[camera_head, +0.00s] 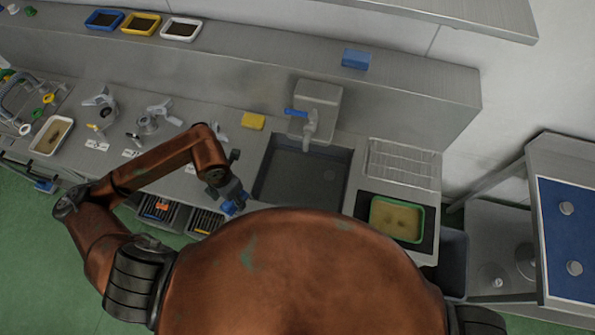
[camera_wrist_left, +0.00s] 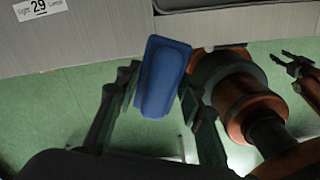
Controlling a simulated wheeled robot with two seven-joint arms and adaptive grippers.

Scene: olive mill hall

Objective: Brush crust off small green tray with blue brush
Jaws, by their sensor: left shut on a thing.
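The small green tray (camera_head: 373,222) stands right of the sink on a dark surface, with a yellowish-brown crust (camera_head: 397,218) over its inside. My left gripper (camera_head: 236,200) is left of and below the sink, well apart from the tray. It is shut on a blue object, which looks like the blue brush (camera_wrist_left: 163,78); in the left wrist view its broad blue face sits between the fingers. The bristles cannot be made out. Dark prongs at the right edge of the left wrist view may be my right gripper (camera_wrist_left: 300,66); its opening is unclear.
The sink (camera_head: 305,178) with its blue-handled tap lies between my left gripper and the tray. A wire rack (camera_head: 405,165) is behind the tray. A yellow sponge (camera_head: 253,121) and blue block (camera_head: 356,59) lie farther back. A white tray (camera_head: 52,136) stands far left.

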